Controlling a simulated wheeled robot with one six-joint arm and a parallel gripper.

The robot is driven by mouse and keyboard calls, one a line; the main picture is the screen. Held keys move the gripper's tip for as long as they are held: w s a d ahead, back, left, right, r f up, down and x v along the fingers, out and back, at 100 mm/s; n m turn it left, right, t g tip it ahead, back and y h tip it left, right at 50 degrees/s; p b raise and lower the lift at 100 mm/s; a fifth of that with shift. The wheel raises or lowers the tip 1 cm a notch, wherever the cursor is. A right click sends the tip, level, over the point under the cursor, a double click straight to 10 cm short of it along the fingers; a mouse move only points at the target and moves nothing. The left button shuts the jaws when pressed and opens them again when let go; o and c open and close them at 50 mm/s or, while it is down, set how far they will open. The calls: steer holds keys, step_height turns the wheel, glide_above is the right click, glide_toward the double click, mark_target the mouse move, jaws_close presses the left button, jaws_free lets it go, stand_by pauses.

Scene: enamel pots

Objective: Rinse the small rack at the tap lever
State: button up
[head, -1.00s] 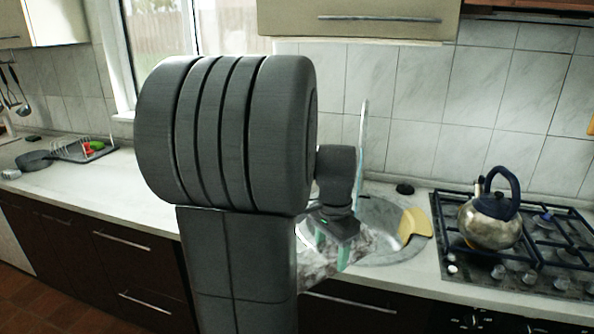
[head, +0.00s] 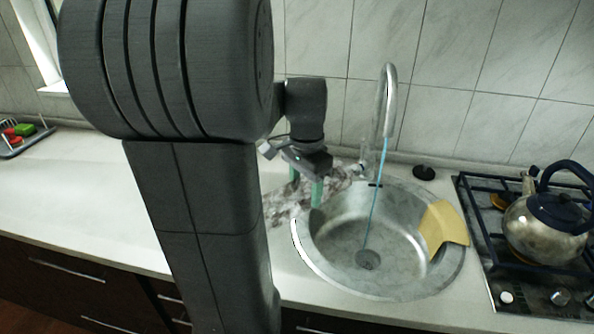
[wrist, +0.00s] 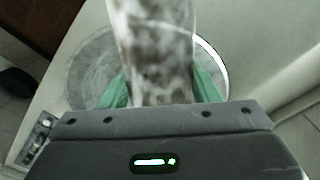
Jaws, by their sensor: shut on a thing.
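My gripper (head: 305,186) is at the left edge of the sink, its green fingers pointing down. It is shut on a mottled brown-and-white flat piece, which I take to be the small rack (head: 280,208). The rack also shows in the wrist view (wrist: 152,45), rising between the fingers, with the sink beyond it. The rack is left of the water stream, apart from it. The tap (head: 389,95) arches over the sink, and a thin blue stream (head: 377,195) falls to the drain. The tap lever (head: 356,169) seems to be the small metal part near the tap's base, partly hidden.
The round metal sink (head: 335,225) has a yellow board (head: 443,225) on its right rim. A black disc (head: 424,173) lies behind it. A kettle (head: 550,225) stands on the hob at right. A dish rack (head: 22,140) is far left. The left counter is largely clear.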

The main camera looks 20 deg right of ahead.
mark_target(342, 189)
steer(key=shift+w+d+f+b, duration=0.2)
steer(key=shift+d+f, duration=0.1)
steer(key=shift+d, duration=1.3)
steer(key=shift+w+d+f+b, duration=0.1)
steer(key=shift+d+f+b, duration=0.2)
steer(key=shift+d, duration=1.3)
steer(key=shift+w+d+f+b, duration=0.15)
steer(key=shift+d+f, duration=0.2)
steer(key=shift+d, duration=1.25)
steer(key=shift+w+d+f+p, duration=0.1)
steer(key=shift+d+f+p, duration=0.1)
steer(key=shift+d, duration=0.5)
steer(key=shift+w+d+f+p, duration=0.1)
steer(key=shift+d+p, duration=0.1)
steer(key=shift+d, duration=0.55)
steer(key=shift+w+d+f+p, duration=0.1)
steer(key=shift+d+p, duration=0.1)
steer(key=shift+d, duration=0.5)
steer(key=shift+s, duration=0.25)
steer(key=shift+s, duration=0.4)
steer(key=shift+w, duration=0.15)
steer(key=shift+w+p, duration=0.35)
steer(key=shift+w, duration=0.1)
steer(key=shift+s, duration=0.15)
steer(key=shift+s, duration=0.45)
